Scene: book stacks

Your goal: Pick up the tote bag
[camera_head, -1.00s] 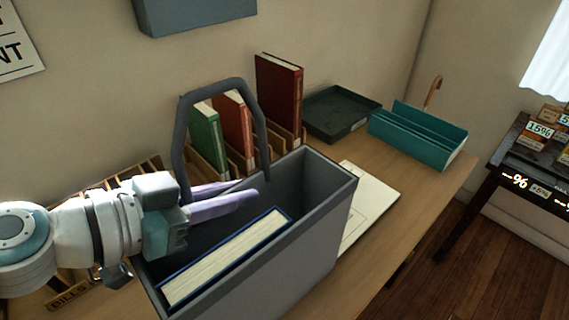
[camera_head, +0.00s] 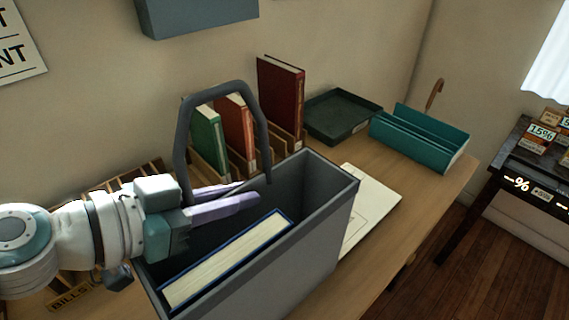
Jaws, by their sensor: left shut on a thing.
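The tote bag (camera_head: 315,240) is a grey, open-topped, box-like bag on the wooden table. Its dark arched handle (camera_head: 181,140) stands up over the far side. A book with a blue cover (camera_head: 228,260) lies inside the bag, page edges up. My left gripper (camera_head: 250,198) comes in from the left, with its two lilac fingers over the bag's opening by the base of the handle. The fingers are close together and closed on the tote bag's handle; the exact contact is partly hidden. My right gripper is not in view.
Upright green, orange and dark red books (camera_head: 280,100) stand in a wooden rack behind the bag. A dark tray (camera_head: 343,115) and a teal holder (camera_head: 420,140) are at the back right. White papers (camera_head: 372,205) lie right of the bag. A dark side table (camera_head: 480,200) stands at far right.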

